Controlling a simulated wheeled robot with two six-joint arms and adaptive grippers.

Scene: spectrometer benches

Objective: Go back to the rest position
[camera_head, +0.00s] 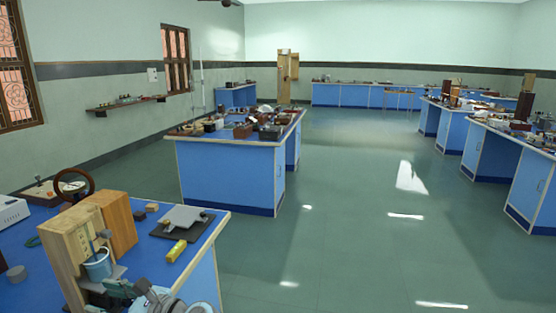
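My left gripper (114,289) shows at the bottom edge of the head view, low in front of a wooden box-like stand (72,248) on the near blue bench (215,233). Its arm is cut off by the frame edge. The fingertips are small and partly hidden, so I cannot tell whether they are open or shut, or whether they touch the stand. A blue-grey beaker-like cup (98,265) sits in the stand just above the gripper. My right gripper is not in view.
A grey plate on a dark base (184,220), a yellow block (176,251) and a dark ring (74,184) are on the near bench. A cluttered blue bench (228,176) stands beyond it. Open green floor (350,235) lies to the right, before more benches (490,150).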

